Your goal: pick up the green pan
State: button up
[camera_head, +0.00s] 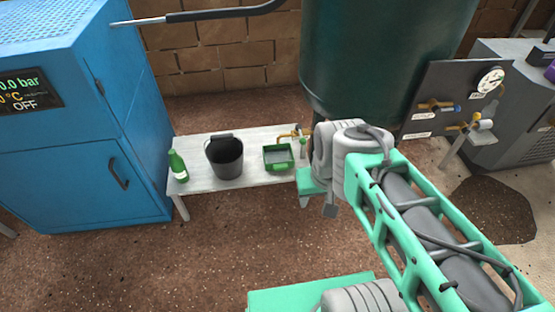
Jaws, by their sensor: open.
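The green pan (278,157) is a small rectangular tray with a grey inside. It sits upright at the right end of a low whitish bench (233,187). My gripper (317,194) is at the end of my arm, just right of the pan and the bench end, apart from the pan as far as I can tell. It is open, with nothing seen between its jaws; my wrist hides part of it.
A black bucket (225,157) stands left of the pan, and a green bottle (178,166) stands at the bench's left end. A brass tap (289,135) is close behind the pan. A blue cabinet (75,130) and dark green tank (385,55) flank the bench. Floor in front is clear.

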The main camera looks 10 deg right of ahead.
aim_at(278, 157)
jog(key=u, duration=1.4)
jog(key=i, duration=0.6)
jog(key=z, duration=0.8)
jog(key=i, duration=0.5)
jog(key=z, duration=0.05)
